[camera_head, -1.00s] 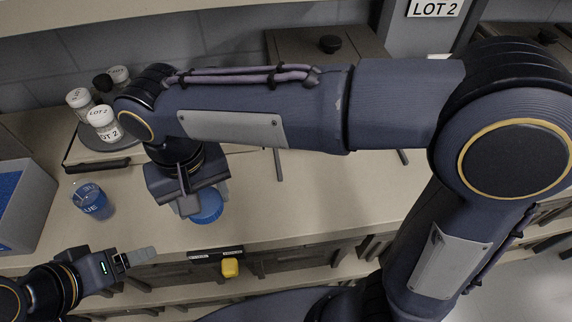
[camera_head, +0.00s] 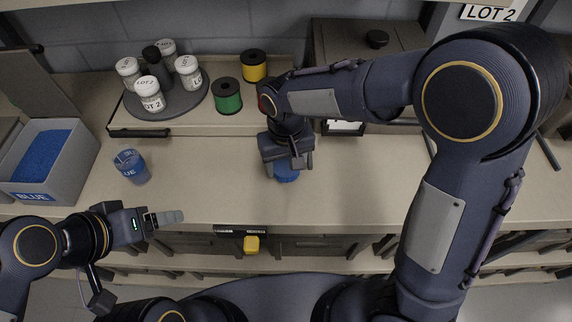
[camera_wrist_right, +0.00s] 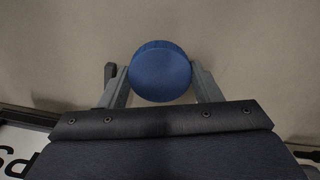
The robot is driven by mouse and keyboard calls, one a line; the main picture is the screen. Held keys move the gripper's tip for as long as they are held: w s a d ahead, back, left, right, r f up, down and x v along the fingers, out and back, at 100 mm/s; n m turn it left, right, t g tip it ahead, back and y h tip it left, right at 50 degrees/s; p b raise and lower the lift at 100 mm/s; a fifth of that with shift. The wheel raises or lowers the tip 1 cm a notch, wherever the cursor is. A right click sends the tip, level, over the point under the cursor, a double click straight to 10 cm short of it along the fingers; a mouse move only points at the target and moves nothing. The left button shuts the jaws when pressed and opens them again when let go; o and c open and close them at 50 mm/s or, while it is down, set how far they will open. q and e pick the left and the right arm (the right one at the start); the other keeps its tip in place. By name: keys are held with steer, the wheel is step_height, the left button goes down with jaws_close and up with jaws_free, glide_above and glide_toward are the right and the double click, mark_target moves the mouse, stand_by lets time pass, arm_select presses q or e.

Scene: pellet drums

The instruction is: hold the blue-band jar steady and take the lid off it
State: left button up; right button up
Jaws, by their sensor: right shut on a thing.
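The blue-band jar (camera_head: 131,167), clear with a blue label, stands upright on the worktop at left. No lid shows on it. My right gripper (camera_head: 286,166) is well to the right of the jar, pointing down. It is shut on a round blue lid (camera_head: 285,175). The right wrist view shows the lid (camera_wrist_right: 160,71) from above, between the two fingers. I cannot tell whether the lid touches the worktop. My left gripper (camera_head: 165,218) is near the worktop's front edge, nearer than the jar and apart from it. Its fingers overlap in view, so their opening is unclear.
A grey bin (camera_head: 70,165) of blue pellets stands at far left. A round tray (camera_head: 190,109) holds several white-capped jars and a dark bottle at the back. Green (camera_head: 228,96) and yellow (camera_head: 254,66) spools stand beside it. The worktop (camera_head: 210,190) between jar and lid is clear.

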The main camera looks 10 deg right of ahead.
mark_target(286, 166)
steer(key=shift+f, duration=0.85)
steer(key=shift+f, duration=0.2)
steer(key=o, duration=0.8)
steer(key=shift+r, duration=0.1)
step_height(286, 166, up, 12)
steer(key=s+d+r+m+t+y, duration=0.1)
steer(key=s+d+y, duration=0.15)
steer(key=d, duration=0.35)
steer(key=s+d+r+m+t+y, duration=0.1)
steer(key=s+d, duration=0.3)
steer(key=d, duration=0.2)
steer(key=s+d+f+t, duration=0.1)
steer(key=s, duration=0.2)
steer(key=s+d+f+m+t, duration=0.1)
steer(key=s+d, duration=0.1)
steer(key=s, duration=0.1)
steer(key=s+d+f+m+t, duration=0.1)
steer(key=s, duration=0.2)
steer(key=shift+s+d+t, duration=0.15)
steer(key=shift+s+t, duration=0.15)
steer(key=shift+s, duration=0.1)
